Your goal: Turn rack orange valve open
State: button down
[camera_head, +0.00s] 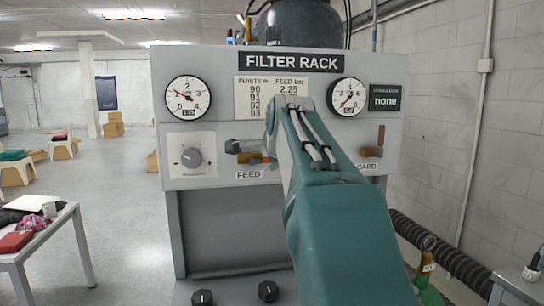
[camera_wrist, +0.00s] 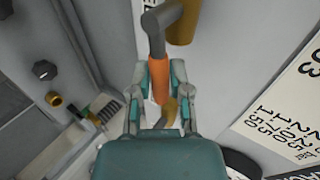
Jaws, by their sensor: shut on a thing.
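The FEED valve (camera_head: 250,157) sits on the front of the grey rack panel, left of my arm, with its outer end partly hidden behind the arm. In the wrist view its grey lever (camera_wrist: 159,28) bends into an orange grip (camera_wrist: 160,82). My gripper (camera_wrist: 160,92) is shut around this orange grip, one finger on each side. In the head view my gripper is mostly hidden behind my arm.
The rack panel (camera_head: 210,62) carries two gauges (camera_head: 187,98) (camera_head: 347,96), a text plate (camera_head: 262,87) and a grey dial (camera_head: 191,158). Black knobs (camera_head: 268,291) stand low in front. A table (camera_head: 48,242) is at left; a ribbed hose (camera_head: 440,252) is at right.

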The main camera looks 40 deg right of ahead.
jog(key=shift+f+y, duration=0.3)
jog(key=shift+f, duration=0.1)
jog(key=shift+f+m, duration=0.1)
jog(key=shift+m, duration=0.2)
jog(key=c, duration=0.6)
grip_release()
jog(key=shift+w, duration=0.1)
jog(key=shift+o, duration=0.2)
jog(key=shift+d, duration=0.1)
jog(key=shift+r, duration=0.2)
jog(key=shift+s+r, duration=0.2)
jog(key=shift+s, duration=0.1)
jog(key=v, duration=1.1)
jog(key=shift+s, duration=0.15)
jog(key=shift+f, duration=0.1)
